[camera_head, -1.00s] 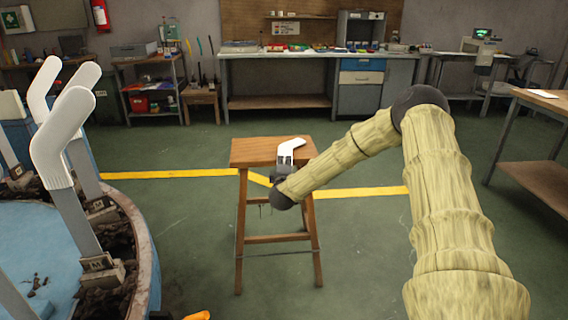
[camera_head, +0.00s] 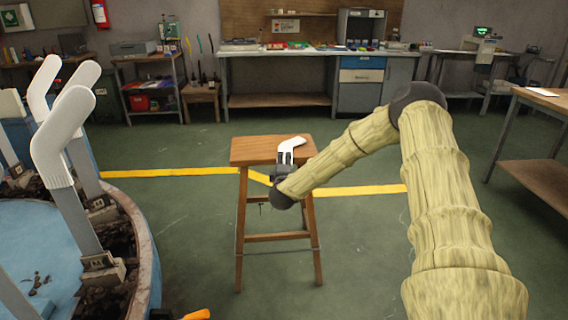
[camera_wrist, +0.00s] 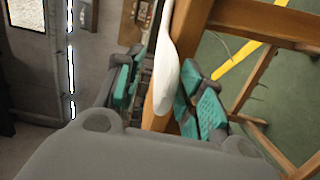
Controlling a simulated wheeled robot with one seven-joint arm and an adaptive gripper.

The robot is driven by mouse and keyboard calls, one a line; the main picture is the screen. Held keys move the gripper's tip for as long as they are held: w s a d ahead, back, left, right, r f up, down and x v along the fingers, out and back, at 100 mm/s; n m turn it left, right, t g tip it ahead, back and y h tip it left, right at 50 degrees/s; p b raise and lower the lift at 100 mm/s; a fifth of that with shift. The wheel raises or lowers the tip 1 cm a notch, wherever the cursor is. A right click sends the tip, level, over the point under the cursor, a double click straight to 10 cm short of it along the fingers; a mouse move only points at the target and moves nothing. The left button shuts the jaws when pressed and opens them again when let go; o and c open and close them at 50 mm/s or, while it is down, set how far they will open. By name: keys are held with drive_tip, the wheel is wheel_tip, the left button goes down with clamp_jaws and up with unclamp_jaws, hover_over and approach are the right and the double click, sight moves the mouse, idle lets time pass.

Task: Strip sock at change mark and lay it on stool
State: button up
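A white sock (camera_head: 292,144) shows at the top of the wooden stool (camera_head: 250,151), near its right side. In the wrist view the sock (camera_wrist: 167,75) is seen nearly edge-on, its rounded end towards me between my fingers. My gripper (camera_head: 285,161) is at the stool's front edge. Its teal-padded fingers (camera_wrist: 163,92) stand apart on either side of the sock, with a gap visible on the left; contact on the right is unclear. Several white socks, one of them (camera_head: 61,135), stand upright on boards around the blue round machine (camera_head: 148,255) at left.
A workbench (camera_head: 280,55) with tools and bins runs along the back wall. A wooden table (camera_head: 540,98) stands at the right. Green floor around the stool is open, crossed by a yellow line (camera_head: 165,174). An orange-handled object shows at the bottom edge.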

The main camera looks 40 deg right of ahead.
drive_tip(key=v, duration=1.1)
drive_tip(key=shift+s+a, duration=0.2)
drive_tip(key=s+a+f+m+g+y, duration=0.1)
drive_tip(key=s+a+f+y, duration=0.35)
drive_tip(key=a+f, duration=0.5)
drive_tip(key=s+a+f+m+g+y, duration=0.1)
drive_tip(key=s+a+f+g+y, duration=0.15)
drive_tip(key=s+a+f, duration=0.45)
drive_tip(key=s+a+f+m+g+y, duration=0.25)
drive_tip(key=s+a+f, duration=0.25)
drive_tip(key=s+f, duration=0.25)
drive_tip(key=s+a+f+m+g+y, duration=0.1)
drive_tip(key=s+a+f+m+g, duration=0.15)
drive_tip(key=s+a+f, duration=0.55)
drive_tip(key=s+f+m+g, duration=0.2)
drive_tip(key=s+m+g, duration=0.3)
drive_tip(key=s, duration=1.6)
wheel_tip(320, 180, up, 19)
drive_tip(key=n+p, duration=0.1)
drive_tip(key=p, duration=1.8)
drive_tip(key=shift+a+g, duration=0.3)
drive_tip(key=shift+g, duration=0.05)
